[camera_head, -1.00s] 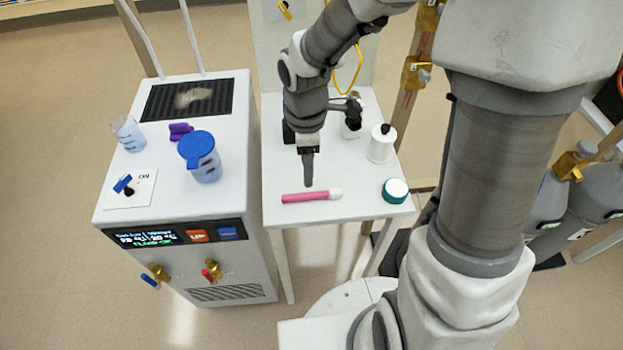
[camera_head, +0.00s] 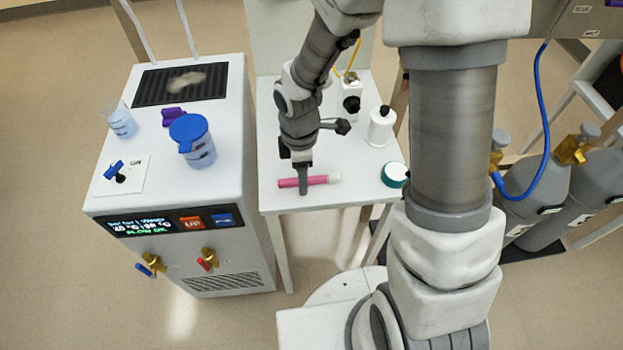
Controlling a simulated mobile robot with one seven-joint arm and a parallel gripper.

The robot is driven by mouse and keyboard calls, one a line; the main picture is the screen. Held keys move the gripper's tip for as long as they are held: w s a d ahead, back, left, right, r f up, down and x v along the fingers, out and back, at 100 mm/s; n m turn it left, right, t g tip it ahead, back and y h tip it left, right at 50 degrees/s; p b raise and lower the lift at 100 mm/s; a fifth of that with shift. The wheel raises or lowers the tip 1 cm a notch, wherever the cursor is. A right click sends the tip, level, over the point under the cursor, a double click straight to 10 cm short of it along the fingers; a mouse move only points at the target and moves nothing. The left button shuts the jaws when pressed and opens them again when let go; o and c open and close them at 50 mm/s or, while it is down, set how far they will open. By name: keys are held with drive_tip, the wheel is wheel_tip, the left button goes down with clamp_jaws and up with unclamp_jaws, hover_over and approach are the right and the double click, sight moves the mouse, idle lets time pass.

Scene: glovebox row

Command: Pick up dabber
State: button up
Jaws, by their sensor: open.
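The dabber (camera_head: 319,180) is a pink stick with a white end, lying flat on the small white table (camera_head: 270,150). Its white end points right. My gripper (camera_head: 303,190) points down at the middle of the dabber, and its finger covers a short part of the pink body. The jaws are open, though they line up in this view and the gap does not show. I cannot tell whether they touch the dabber.
A green-and-white round lid or jar (camera_head: 395,175) and white bottles (camera_head: 381,127) (camera_head: 350,97) stand right of and behind the dabber. Left is a white chiller unit (camera_head: 215,215) bearing a blue-lidded jug (camera_head: 193,141), a beaker (camera_head: 120,121) and a purple item (camera_head: 173,117).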

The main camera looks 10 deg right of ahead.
clamp_jaws()
drive_tip(key=shift+r, duration=0.15)
drive_tip(key=r, duration=0.1)
drive_tip(key=r+p, duration=0.1)
drive_tip(key=r, duration=0.2)
drive_tip(key=shift+d+r, duration=0.25)
drive_tip(key=shift+r, duration=0.05)
drive_tip(key=s+d+r+p, duration=0.3)
drive_tip(key=d+r, duration=0.3)
drive_tip(key=d, duration=0.4)
drive_tip(key=shift+s+d, duration=0.15)
drive_tip(key=shift+d, duration=0.2)
